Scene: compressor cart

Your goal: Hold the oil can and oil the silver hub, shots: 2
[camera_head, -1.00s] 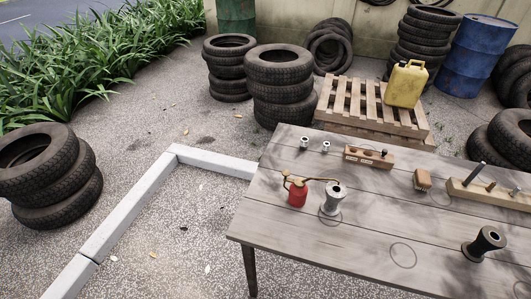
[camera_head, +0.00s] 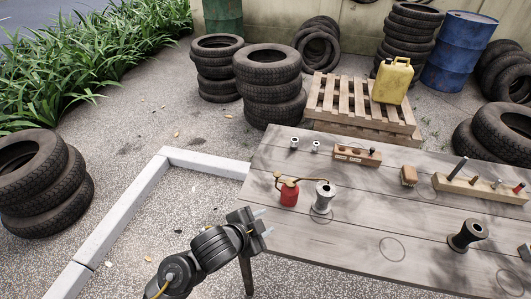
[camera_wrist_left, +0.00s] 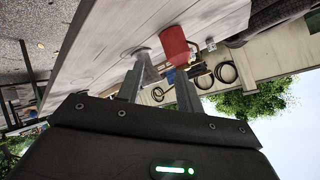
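The red oil can (camera_head: 289,195), with a brass-coloured top and long thin spout, stands upright on the table (camera_head: 350,232) near its left end. The silver hub (camera_head: 323,198) stands just right of it, with the spout reaching toward its top. My left gripper (camera_head: 263,222) is open and empty, in front of the table's left edge, short of the can. In the left wrist view, the red can (camera_wrist_left: 173,44) shows sideways beyond the two spread fingers (camera_wrist_left: 160,92). My right gripper is not in view.
A dark hub (camera_head: 467,235) stands at the table's right. Two small silver pieces, a wooden block (camera_head: 357,155), a brush (camera_head: 409,176) and a wooden rack (camera_head: 480,188) sit farther back. Tyre stacks and a pallet (camera_head: 360,104) with a yellow jerrycan (camera_head: 393,80) stand behind.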

